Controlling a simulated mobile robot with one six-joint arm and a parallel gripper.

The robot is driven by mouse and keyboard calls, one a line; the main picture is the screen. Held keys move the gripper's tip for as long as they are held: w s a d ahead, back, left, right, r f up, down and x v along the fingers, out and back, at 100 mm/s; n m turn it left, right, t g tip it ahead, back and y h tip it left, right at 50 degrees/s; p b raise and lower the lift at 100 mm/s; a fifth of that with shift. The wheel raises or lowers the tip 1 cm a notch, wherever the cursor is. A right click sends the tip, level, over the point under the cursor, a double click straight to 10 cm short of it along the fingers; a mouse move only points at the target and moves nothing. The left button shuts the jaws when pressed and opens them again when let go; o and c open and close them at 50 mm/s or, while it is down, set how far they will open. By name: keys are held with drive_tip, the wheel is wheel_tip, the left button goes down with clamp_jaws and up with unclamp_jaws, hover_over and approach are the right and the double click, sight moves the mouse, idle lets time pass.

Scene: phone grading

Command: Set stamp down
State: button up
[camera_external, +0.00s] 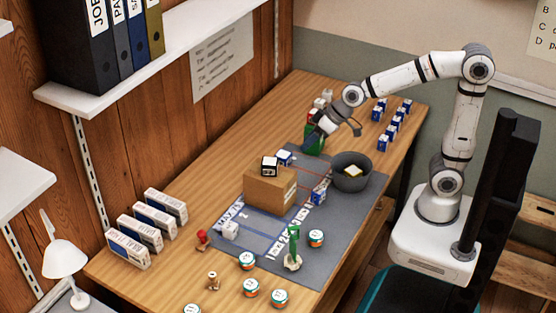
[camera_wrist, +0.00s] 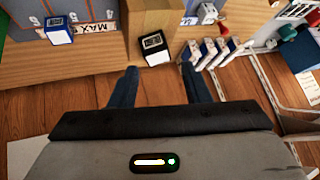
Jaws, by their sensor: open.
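A red-topped stamp-like piece (camera_external: 202,238) stands on the wooden table left of the grey mat; a similar red piece (camera_wrist: 222,31) shows in the wrist view. A second piece with a wooden-looking handle (camera_external: 213,281) stands nearer the front. I cannot tell which is the task's stamp. My gripper (camera_external: 332,137) is raised over the far part of the table, its fingers apart. In the wrist view my gripper (camera_wrist: 158,69) is open with nothing between its fingers. A black cube with a white top (camera_wrist: 155,48) lies beyond the fingertips; it sits on the cardboard box (camera_external: 270,192).
The grey mat (camera_external: 250,255) has marked lines and labels. A dark bowl (camera_external: 352,178) stands at its right. Several blue-white boxes (camera_external: 378,112) stand at the far right, several white cartons (camera_external: 140,232) at left. A green-handled item (camera_external: 293,245) and several round tins (camera_external: 251,288) are in front.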

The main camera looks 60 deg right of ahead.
drive_tip(key=s+d+f+m+g+h, duration=0.1)
drive_tip(key=s+d+f+g+h, duration=0.1)
drive_tip(key=s+d, duration=0.6)
drive_tip(key=s+d+f+m+g+h, duration=0.1)
drive_tip(key=s+d+f+g+h, duration=0.1)
drive_tip(key=s+d, duration=0.6)
drive_tip(key=shift+s+d+f, duration=0.2)
drive_tip(key=shift+s+d, duration=0.05)
drive_tip(key=shift+s, duration=0.45)
